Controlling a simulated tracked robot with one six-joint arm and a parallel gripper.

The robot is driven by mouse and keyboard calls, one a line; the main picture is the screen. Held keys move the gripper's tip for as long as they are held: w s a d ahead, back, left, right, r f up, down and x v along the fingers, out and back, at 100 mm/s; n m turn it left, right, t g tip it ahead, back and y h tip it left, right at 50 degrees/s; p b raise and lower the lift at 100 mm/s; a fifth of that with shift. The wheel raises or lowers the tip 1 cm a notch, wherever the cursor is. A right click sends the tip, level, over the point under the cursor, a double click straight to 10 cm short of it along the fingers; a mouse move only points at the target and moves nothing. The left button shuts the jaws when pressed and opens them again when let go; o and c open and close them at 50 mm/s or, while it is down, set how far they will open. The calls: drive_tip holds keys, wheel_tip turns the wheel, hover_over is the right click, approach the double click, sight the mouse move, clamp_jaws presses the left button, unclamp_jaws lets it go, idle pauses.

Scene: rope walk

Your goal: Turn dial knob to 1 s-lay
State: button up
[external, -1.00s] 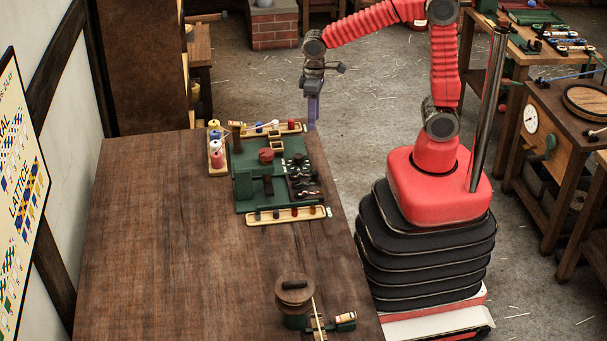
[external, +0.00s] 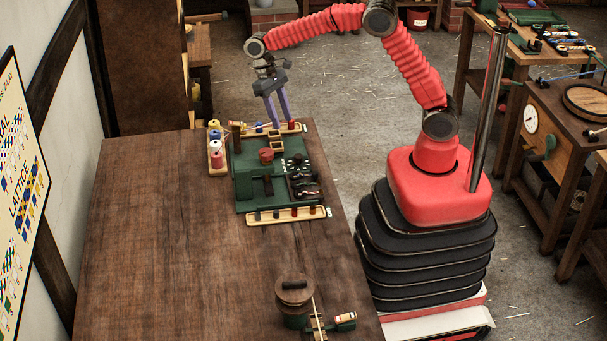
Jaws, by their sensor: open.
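A green machine (external: 243,197) sits on the far end of the brown wooden table. Small dark knobs and levers (external: 303,178) sit on a panel on its right side; which one is the dial knob, and its setting, are too small to tell. A round reddish-brown knob (external: 266,155) stands near the machine's middle. My gripper (external: 282,124) points down over the machine's far edge, at the tray there, with its two purple fingers apart and nothing seen between them. I cannot tell whether the fingertips touch anything.
A pale tray (external: 286,215) with several pegs lies along the machine's near side. Thread spools (external: 215,147) stand at its left. A wooden reel device (external: 294,290) stands at the table's near end. The table's middle (external: 190,230) is clear.

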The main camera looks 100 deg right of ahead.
sight(298, 156)
drive_tip(key=shift+s+a+r+m, duration=0.25)
drive_tip(key=shift+s+r+m, duration=0.05)
drive_tip(key=shift+s+r, duration=0.1)
drive_tip(key=shift+f, duration=0.1)
drive_tip(key=x, duration=1.3)
drive_tip(key=shift+s+a+f, duration=0.25)
drive_tip(key=shift+s, duration=0.1)
drive_tip(key=shift+c, duration=0.4)
drive_tip(key=c, duration=1)
drive_tip(key=shift+o, duration=0.2)
